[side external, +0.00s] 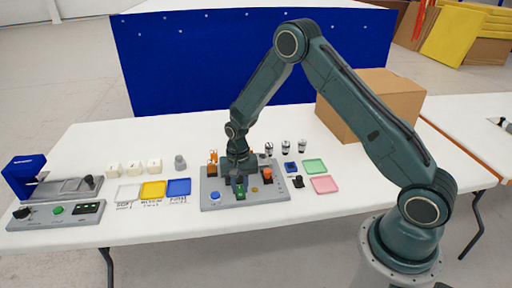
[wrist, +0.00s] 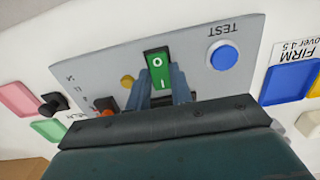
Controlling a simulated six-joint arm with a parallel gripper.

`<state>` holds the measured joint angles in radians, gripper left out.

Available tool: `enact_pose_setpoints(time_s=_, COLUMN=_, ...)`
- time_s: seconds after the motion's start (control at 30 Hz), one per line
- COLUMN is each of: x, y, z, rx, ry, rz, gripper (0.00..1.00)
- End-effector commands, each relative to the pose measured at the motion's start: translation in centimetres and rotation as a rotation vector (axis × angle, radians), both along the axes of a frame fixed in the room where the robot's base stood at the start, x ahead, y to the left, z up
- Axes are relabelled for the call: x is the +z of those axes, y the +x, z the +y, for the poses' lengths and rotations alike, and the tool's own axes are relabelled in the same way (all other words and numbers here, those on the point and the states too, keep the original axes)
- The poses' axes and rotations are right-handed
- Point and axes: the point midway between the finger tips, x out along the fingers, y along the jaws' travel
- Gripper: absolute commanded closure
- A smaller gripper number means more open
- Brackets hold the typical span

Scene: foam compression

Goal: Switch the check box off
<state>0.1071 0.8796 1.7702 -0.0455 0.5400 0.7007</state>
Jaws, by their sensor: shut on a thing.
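The check box (side external: 222,200) is a grey panel on the white table. In the wrist view the box (wrist: 200,25) shows a green rocker switch (wrist: 157,68) marked O and I. My gripper (side external: 239,183) points down over the middle of the box. In the wrist view my gripper's fingers (wrist: 166,88) stand on either side of the rocker's lower part and are shut on it. The fingers hide part of the rocker's sides. The rocker (side external: 240,193) also shows at the box's front in the side view.
On the box are a blue TEST button (wrist: 222,55), a yellow button (wrist: 127,81) and an orange knob (side external: 267,173). Coloured trays, such as a blue one (side external: 179,187) and a pink one (side external: 325,184), lie beside it. A cardboard box (side external: 390,95) stands behind, right.

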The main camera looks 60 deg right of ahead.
Motion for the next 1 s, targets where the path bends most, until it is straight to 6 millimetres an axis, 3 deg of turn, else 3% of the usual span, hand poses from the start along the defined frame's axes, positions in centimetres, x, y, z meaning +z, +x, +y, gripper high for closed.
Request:
enact_pose_setpoints(time_s=0.03, x=0.0, y=0.0, z=0.0, rx=0.0, ry=0.001, rz=-0.001, gripper=1.0)
enact_pose_setpoints(time_s=0.07, x=0.0, y=0.0, z=0.0, rx=0.0, ry=0.001, rz=-0.001, gripper=0.74)
enact_pose_setpoints(time_s=0.17, x=0.0, y=0.0, z=0.0, rx=0.0, ry=0.0, rz=0.0, gripper=0.56)
enact_pose_setpoints(time_s=0.67, x=0.8, y=0.1, z=0.0, rx=0.0, ry=0.001, rz=-0.002, gripper=0.56)
enact_pose_setpoints(time_s=1.0, x=4.8, y=0.3, z=-0.2, rx=0.0, ry=0.001, rz=-0.004, gripper=0.56)
